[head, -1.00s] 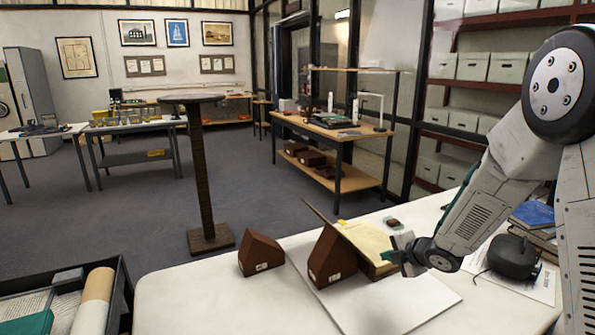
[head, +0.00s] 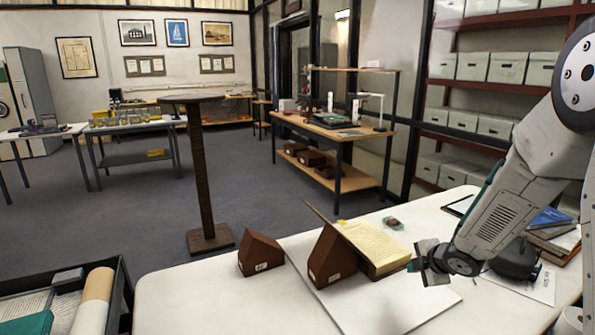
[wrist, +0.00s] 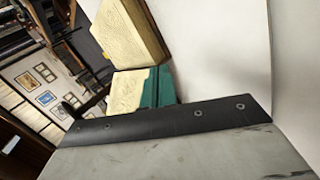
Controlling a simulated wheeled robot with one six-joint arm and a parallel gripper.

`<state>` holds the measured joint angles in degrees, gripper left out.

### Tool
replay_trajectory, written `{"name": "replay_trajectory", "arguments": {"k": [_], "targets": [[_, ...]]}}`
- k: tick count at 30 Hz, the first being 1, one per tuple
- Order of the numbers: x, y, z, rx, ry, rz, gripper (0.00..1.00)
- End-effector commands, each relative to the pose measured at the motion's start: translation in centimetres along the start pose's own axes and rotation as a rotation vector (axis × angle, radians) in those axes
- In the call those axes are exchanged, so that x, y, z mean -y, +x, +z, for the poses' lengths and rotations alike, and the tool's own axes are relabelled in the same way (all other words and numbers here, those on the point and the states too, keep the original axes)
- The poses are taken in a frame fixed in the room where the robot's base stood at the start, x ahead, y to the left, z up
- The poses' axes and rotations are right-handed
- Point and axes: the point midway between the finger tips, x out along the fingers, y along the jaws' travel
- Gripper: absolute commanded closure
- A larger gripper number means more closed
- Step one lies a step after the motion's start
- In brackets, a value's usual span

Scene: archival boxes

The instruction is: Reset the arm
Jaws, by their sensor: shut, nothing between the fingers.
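My gripper (head: 428,268) is at the right of the white table (head: 190,304) in the head view, at the end of my bent arm. It is shut and empty, just right of an open book with yellowed pages (head: 375,247), with a small gap showing. The book rests on a brown wedge support (head: 331,258). A second brown wedge (head: 261,254) stands to its left.
A small dark red and green item (head: 393,223) lies behind the book. A black rounded object (head: 515,259) and stacked books (head: 553,232) are at the right. A dark bin (head: 122,290) with rolls and papers stands at the lower left. The table's front left is clear.

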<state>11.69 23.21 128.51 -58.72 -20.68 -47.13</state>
Motion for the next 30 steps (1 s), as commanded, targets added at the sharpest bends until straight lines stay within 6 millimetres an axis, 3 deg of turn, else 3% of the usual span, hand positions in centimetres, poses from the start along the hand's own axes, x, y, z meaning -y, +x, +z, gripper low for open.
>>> {"name": "replay_trajectory", "arguments": {"k": [2, 6, 11, 15, 21, 27, 30], "targets": [[1.9, -1.1, 1.9, 0.118, 0.157, -0.08, 1.0], [4.0, -6.1, 4.0, 0.346, 0.466, -0.179, 1.0], [6.5, -14.2, 3.3, 0.583, 0.843, -0.256, 1.0], [8.7, -21.2, 0.3, 0.721, 1.136, -0.314, 1.0], [11.8, -29.7, -5.5, 0.808, 1.456, -0.4, 1.0], [14.1, -36.0, -11.1, 0.774, 1.637, -0.466, 1.0], [14.5, -37.9, -12.8, 0.713, 1.663, -0.461, 1.0]]}}
